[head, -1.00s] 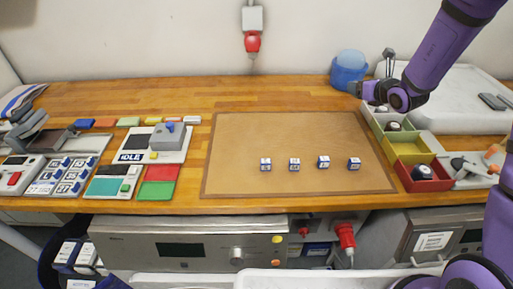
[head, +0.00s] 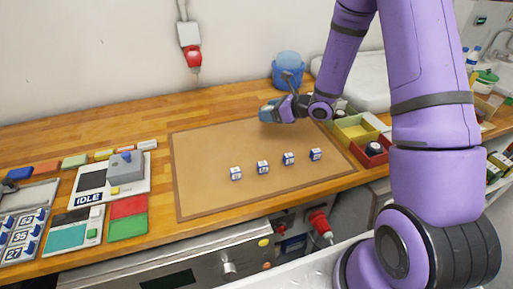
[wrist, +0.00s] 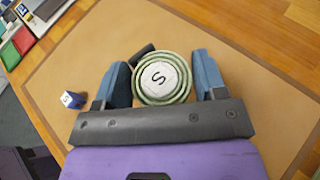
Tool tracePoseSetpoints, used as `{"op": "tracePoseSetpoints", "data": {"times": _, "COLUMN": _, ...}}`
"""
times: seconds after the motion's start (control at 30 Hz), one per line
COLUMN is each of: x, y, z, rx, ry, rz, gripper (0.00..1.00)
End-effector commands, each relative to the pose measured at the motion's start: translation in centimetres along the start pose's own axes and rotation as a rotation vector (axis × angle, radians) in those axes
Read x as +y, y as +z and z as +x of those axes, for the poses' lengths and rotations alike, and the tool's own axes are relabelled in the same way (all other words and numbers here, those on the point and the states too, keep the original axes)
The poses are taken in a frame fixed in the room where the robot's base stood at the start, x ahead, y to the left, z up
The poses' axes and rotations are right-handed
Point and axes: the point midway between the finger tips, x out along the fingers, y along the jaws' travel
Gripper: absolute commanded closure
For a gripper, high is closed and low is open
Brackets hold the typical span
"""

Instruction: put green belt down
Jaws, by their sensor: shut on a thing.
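In the head view my gripper (head: 270,112) is at the back right part of the brown mat (head: 205,190). There the belt is hidden by the fingers. I cannot tell whether the belt touches the mat.
Several small white-and-blue labelled blocks (head: 263,168) stand in a row on the mat. A yellow bin (head: 352,137) and a red bin (head: 377,161) are to the right. A blue tub (head: 288,74) stands behind.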

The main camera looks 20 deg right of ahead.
Motion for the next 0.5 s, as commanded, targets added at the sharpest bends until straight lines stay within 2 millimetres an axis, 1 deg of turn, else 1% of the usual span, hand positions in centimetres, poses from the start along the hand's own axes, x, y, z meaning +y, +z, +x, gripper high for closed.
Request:
{"op": "tracePoseSetpoints", "data": {"times": 0.2, "x": 0.1, "y": -3.1, "z": 1.2, "rx": 0.001, "ry": 0.008, "rz": 0.002, "gripper": 0.62}}
{"op": "tracePoseSetpoints", "data": {"times": 0.3, "x": 0.1, "y": -4.3, "z": 1.8, "rx": 0.000, "ry": 0.008, "rz": 0.001, "gripper": 0.62}}
{"op": "tracePoseSetpoints", "data": {"times": 0.5, "x": 0.1, "y": -5.4, "z": 2.2, "rx": -0.001, "ry": 0.006, "rz": 0.000, "gripper": 0.62}}
